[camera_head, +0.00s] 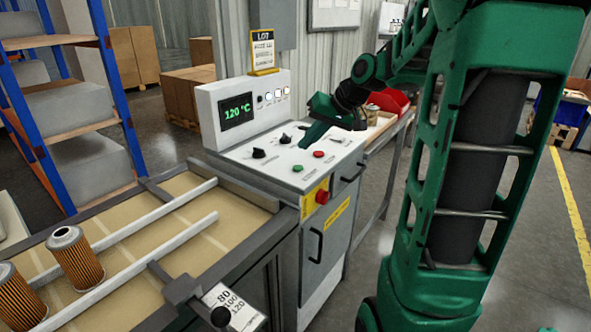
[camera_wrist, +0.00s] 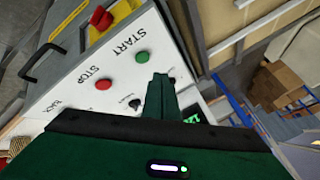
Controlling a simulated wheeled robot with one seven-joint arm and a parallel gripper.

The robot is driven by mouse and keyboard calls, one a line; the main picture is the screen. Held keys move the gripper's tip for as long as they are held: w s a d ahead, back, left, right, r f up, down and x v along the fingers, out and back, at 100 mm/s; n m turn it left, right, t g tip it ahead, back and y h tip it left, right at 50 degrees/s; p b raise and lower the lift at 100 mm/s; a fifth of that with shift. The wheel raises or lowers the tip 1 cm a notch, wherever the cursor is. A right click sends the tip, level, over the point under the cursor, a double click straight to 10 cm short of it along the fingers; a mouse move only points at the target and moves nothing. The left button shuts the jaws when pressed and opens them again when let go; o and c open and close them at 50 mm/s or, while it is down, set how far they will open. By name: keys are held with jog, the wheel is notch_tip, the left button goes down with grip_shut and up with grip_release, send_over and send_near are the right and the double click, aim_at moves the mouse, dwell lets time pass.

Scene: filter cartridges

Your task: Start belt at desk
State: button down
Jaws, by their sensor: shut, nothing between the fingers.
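The control desk (camera_head: 232,157) stands at the end of the belt (camera_head: 180,262). Its sloped panel has a green button (camera_head: 298,168) and a red button (camera_head: 318,154). In the wrist view the green button (camera_wrist: 142,57) is marked START and the red button (camera_wrist: 103,84) STOP. My gripper (camera_head: 304,142) is shut and empty above the panel, behind the green button in the head view. In the wrist view its fingertips (camera_wrist: 160,76) appear just beside the green button, apart from it in the picture. The height of the gap is hard to tell.
The desk display (camera_head: 238,111) reads 120 °C. Black knobs (camera_head: 259,153) sit on the panel, and a red mushroom button (camera_head: 322,197) sticks out in front. Filter cartridges (camera_head: 77,258) stand on the belt between rails. A lot sign (camera_head: 263,50) stands on top.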

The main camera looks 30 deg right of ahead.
notch_tip(320, 180, up, 2)
jog(key=t+y, duration=0.1)
send_over(302, 168)
jog(key=shift+a+r, duration=0.1)
jog(key=shift+f, duration=4.45)
jog(key=shift+s+f, duration=0.1)
jog(key=shift+f, duration=0.25)
